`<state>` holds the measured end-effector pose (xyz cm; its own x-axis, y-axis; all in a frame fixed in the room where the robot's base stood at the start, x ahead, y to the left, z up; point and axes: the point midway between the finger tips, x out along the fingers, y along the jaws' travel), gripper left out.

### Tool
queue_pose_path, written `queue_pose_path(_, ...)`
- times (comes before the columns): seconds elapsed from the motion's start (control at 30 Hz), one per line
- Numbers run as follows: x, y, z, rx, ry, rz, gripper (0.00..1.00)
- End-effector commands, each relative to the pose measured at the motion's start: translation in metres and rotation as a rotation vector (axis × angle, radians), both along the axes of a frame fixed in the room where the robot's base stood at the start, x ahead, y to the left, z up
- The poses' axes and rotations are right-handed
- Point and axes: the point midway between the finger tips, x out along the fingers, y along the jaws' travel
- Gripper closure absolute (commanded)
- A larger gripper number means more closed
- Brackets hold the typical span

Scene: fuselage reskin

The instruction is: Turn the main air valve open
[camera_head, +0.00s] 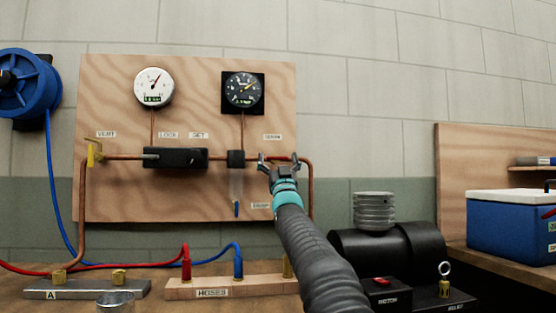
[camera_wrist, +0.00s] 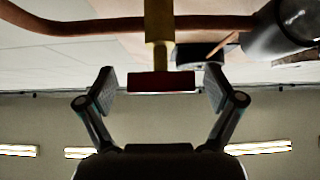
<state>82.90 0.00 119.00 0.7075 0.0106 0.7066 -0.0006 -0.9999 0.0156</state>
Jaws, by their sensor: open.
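My gripper (camera_head: 279,161) is open in front of the right end of the copper pipe on the plywood panel. In the wrist view, a valve with a yellow stem (camera_wrist: 158,45) and a dark red handle end (camera_wrist: 161,81) hangs from the copper pipe (camera_wrist: 80,23). The handle end lies between my open fingers (camera_wrist: 160,84), with a gap on each side and no contact visible. In the head view my gripper hides this valve. I cannot tell from the frames whether the valve is open or closed.
The plywood panel (camera_head: 120,195) carries a white gauge (camera_head: 154,87), a black gauge (camera_head: 243,91), a black box (camera_head: 175,158) and a yellow valve (camera_head: 95,154) at left. A black compressor (camera_head: 390,250) stands at right. Hose fittings line the bench below.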

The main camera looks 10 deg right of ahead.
Motion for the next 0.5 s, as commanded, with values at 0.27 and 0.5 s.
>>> queue_pose_path(0.27,-0.005,0.0,-0.004,0.001,0.0,0.001,0.08)
queue_pose_path(0.5,-0.021,0.0,-0.02,0.001,0.002,0.001,0.08)
